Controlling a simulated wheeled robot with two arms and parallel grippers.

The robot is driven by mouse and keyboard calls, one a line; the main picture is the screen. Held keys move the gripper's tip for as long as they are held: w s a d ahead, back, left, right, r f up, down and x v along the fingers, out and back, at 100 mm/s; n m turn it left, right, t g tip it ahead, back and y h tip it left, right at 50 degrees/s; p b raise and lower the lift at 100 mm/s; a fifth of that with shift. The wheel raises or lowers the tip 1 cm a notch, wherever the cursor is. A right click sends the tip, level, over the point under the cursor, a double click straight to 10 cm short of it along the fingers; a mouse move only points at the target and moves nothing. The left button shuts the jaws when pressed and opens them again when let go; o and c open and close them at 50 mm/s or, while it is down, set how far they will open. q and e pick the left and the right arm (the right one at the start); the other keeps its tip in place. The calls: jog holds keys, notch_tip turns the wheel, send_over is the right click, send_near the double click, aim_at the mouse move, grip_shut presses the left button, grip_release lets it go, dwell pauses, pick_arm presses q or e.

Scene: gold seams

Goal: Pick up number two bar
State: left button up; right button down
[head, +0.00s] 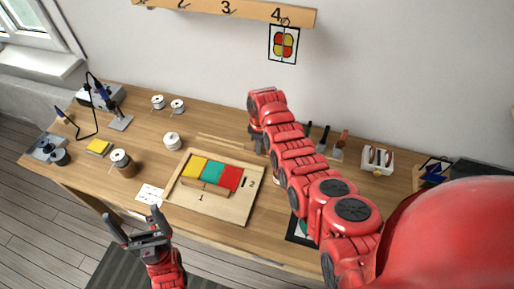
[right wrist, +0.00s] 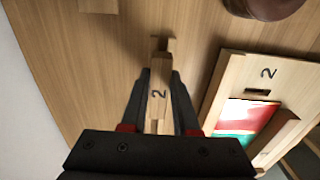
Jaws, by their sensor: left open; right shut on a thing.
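The number two bar (right wrist: 158,100) is a light wooden bar marked 2, between the fingers of my right gripper (right wrist: 159,80) in the right wrist view. The gripper is shut on it; I cannot tell whether the bar touches the table. In the head view my right gripper (head: 258,143) is behind the board, at the table's back, and the bar is not clear there. A wooden board (head: 239,207) marked 1 and 2 holds yellow, green and red panes. It also shows in the right wrist view (right wrist: 238,72). My left gripper (head: 134,220) is open and empty at the table's front edge.
A white card (head: 150,194) lies left of the board. Several spools, one of them here (head: 172,141), and a yellow pad (head: 98,148) are on the left. A white holder (head: 377,160) stands right of my right arm. A finished panel (head: 283,44) hangs from the wall rail (head: 240,11).

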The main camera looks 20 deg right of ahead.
jog(key=shift+r, duration=0.15)
